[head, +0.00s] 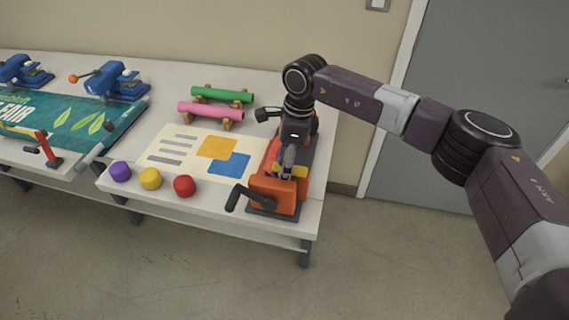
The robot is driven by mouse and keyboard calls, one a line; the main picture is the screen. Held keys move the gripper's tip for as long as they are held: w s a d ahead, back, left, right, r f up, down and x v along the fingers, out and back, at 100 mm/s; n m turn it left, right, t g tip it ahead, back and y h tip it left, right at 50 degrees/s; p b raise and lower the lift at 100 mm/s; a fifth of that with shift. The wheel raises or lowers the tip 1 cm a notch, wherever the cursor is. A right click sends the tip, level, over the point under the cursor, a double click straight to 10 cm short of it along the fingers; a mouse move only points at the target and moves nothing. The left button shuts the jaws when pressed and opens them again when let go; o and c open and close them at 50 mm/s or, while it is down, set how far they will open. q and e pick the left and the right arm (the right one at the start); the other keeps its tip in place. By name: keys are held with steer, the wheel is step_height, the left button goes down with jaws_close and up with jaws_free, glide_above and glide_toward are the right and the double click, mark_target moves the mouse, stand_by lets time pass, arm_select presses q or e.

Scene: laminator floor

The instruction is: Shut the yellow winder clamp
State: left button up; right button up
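The winder (273,194) is an orange unit with a black crank at the right front corner of the table. A small yellow part (300,171), which looks like the winder clamp, shows at its top. Whether the clamp is open or shut is too small to tell. My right gripper (288,160) points down right over the winder, at or just beside the yellow part. Its fingers are small and partly merge with the winder, so I cannot tell whether they are open or touch the clamp. My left gripper is not in view.
Green and pink rolls (211,112) rest on wooden cradles behind. Blue clamps (117,83) and a teal banner (85,120) are at left. The floor in front is clear.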

steer(key=shift+r, duration=0.2)
steer(key=shift+s+d+r, duration=0.1)
steer(key=shift+d+r, duration=0.1)
steer(key=shift+r, duration=1.05)
steer(key=shift+w+d+r, duration=0.1)
steer(key=shift+d+r, duration=0.15)
steer(key=shift+r, duration=1)
steer(key=shift+s+d+r, duration=0.1)
steer(key=shift+d+r, duration=0.1)
steer(key=shift+r, duration=1.05)
